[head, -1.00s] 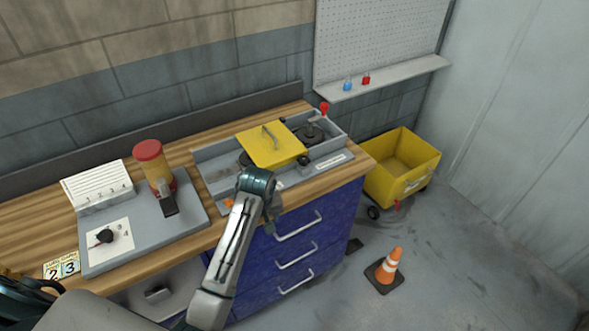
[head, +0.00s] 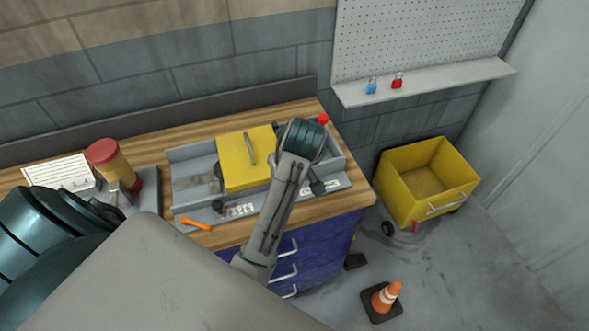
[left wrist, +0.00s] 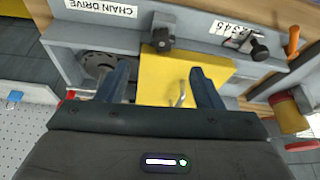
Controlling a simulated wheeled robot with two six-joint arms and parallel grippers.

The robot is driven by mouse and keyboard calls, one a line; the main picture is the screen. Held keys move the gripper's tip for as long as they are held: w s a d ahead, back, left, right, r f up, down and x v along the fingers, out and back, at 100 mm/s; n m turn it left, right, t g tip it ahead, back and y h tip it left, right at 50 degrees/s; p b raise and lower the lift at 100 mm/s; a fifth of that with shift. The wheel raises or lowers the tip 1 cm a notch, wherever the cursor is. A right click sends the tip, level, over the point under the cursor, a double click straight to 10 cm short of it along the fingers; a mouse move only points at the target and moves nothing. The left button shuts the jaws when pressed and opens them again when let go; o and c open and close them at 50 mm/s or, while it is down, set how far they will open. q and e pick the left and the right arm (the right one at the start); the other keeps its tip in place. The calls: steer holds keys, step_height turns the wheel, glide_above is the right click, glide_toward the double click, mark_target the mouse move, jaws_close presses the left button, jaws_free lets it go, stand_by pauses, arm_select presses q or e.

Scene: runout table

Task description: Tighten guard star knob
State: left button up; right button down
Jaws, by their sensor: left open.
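The yellow guard (head: 238,170) with a bar handle (head: 249,148) lies on the grey chain drive box (head: 185,162); it also shows in the left wrist view (left wrist: 205,72). In that view a dark knob (left wrist: 163,41) sits at the guard's edge, by the box's front. In the head view my arm hides that spot. A second black knob (head: 218,206) is on the box's front strip, also seen in the left wrist view (left wrist: 259,45). My left gripper (left wrist: 160,68) is open and empty; its fingers point toward the guard and knob without touching the knob. My right gripper is not in view.
A red-topped yellow container (head: 112,162) stands at left. A red ball (head: 323,118) rises at the box's back right. A yellow bin (head: 425,180) and a cone (head: 385,297) are on the floor.

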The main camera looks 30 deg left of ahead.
arm_select(q)
steer(key=x, duration=0.9)
steer(key=shift+s+a+p, duration=0.15)
steer(key=shift+p, duration=0.2)
steer(key=shift+a+f, duration=0.1)
steer(key=shift+f, duration=0.5)
steer(key=c, duration=1)
steer(key=shift+o, duration=0.2)
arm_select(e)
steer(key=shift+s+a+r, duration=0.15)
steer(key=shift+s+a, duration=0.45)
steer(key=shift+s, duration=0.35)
